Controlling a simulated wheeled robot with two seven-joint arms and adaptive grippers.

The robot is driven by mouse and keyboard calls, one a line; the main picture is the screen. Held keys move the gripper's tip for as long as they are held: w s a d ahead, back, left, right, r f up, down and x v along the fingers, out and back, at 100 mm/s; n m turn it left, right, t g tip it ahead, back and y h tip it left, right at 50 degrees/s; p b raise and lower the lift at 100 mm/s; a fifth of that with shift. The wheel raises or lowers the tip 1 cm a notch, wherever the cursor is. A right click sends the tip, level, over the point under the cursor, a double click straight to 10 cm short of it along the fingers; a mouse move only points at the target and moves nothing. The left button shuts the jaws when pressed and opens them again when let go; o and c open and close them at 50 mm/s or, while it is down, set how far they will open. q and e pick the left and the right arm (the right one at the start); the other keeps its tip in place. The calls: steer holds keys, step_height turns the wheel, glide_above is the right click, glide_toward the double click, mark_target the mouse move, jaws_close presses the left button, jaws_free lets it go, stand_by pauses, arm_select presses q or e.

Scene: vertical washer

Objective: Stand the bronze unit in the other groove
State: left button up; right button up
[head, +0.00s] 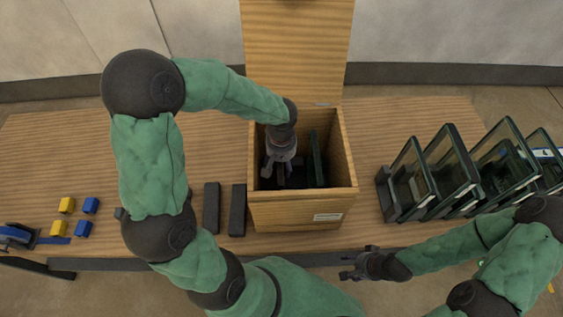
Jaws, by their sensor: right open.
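A wooden box (300,212) with its lid (298,45) raised stands at the middle of the table. A thin dark green panel (318,158) stands upright inside it, right of centre. My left gripper (279,176) points down into the left part of the box. Its fingertips are dark and small, so I cannot tell whether it holds anything. I cannot pick out the bronze unit with certainty; the dark box floor and the groove there are mostly hidden by the gripper. My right gripper (350,266) is open and empty, in front of the table's front edge, right of the box.
Two dark bars (211,208) lie left of the box. Several yellow and blue blocks (67,205) and a blue tool (18,236) lie at the far left. Several glass-fronted dark frames (448,165) stand in a row at the right. The table (385,120) is clear behind them.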

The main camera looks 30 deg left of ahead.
arm_select(q)
step_height(320, 180, up, 12)
steer(key=shift+w+r, duration=0.1)
stand_by(0.5)
